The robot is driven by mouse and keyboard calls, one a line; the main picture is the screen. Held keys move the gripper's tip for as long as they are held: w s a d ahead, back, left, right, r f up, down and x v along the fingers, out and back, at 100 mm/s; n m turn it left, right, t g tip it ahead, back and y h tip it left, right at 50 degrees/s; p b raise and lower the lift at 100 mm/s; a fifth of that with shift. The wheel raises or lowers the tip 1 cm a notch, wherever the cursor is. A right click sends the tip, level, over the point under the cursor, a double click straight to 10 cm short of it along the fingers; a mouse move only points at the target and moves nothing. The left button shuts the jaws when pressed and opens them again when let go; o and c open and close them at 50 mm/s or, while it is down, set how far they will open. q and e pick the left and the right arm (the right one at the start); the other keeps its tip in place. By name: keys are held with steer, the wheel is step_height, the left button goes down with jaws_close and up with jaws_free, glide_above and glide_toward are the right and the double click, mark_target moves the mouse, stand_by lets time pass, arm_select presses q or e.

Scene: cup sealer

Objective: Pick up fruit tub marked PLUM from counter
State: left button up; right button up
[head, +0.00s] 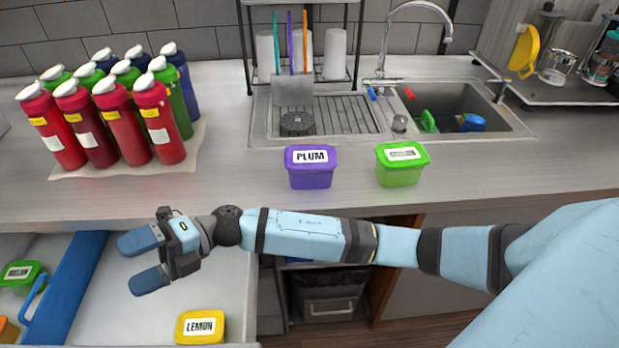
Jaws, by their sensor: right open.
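The purple tub marked PLUM (311,168) stands upright on the counter (240,185), near its front edge in the middle of the head view. My right gripper (137,262) is open and empty. It is over the open drawer at the lower left, left of and lower in the picture than the PLUM tub, and apart from it. My right arm crosses in front of the counter, below the tub in the picture. The left gripper is not in view.
A green tub (401,165) stands right of the PLUM tub. A yellow LEMON tub (201,327) sits in the open drawer (110,300). Several bottles (110,110) stand at the back left. A sink (470,105) and drying rack lie behind. Counter left of the PLUM tub is clear.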

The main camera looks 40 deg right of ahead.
mark_target(288, 156)
steer(key=w+d+f+n+h+b, duration=0.1)
steer(key=w+d+n+h+b, duration=0.1)
steer(key=d+h, duration=0.4)
steer(key=w+d+f+n+h+b, duration=0.1)
steer(key=w+d+n+h+b, duration=0.1)
steer(key=w+d+n+h, duration=0.2)
steer(key=w+d+f+n+g+h+b, duration=0.1)
steer(key=w+d+f+n+h+b, duration=0.1)
steer(key=w+d+h, duration=0.4)
steer(key=shift+w+d+n+h+b, duration=0.1)
steer(key=shift+d+n+h+b, duration=0.2)
steer(key=shift+d+n+h, duration=0.6)
steer(key=shift+w+d+n+h+b, duration=0.1)
steer(key=shift+d+n+h+b, duration=0.15)
steer(key=shift+d+h, duration=0.7)
steer(key=w+d+r+m+t+h+b, duration=0.1)
steer(key=w+d+r+h, duration=0.1)
steer(key=d+r, duration=0.35)
steer(key=w+d+r+m+h+b, duration=0.1)
steer(key=w+d+r+h, duration=0.15)
steer(key=d, duration=0.55)
steer(key=shift+n, duration=0.25)
steer(key=x, duration=0.7)
steer(key=shift+d+f, duration=0.15)
steer(key=shift+x, duration=3.15)
steer(key=c, duration=0.7)
steer(key=shift+c, duration=0.6)
steer(key=shift+w, duration=0.1)
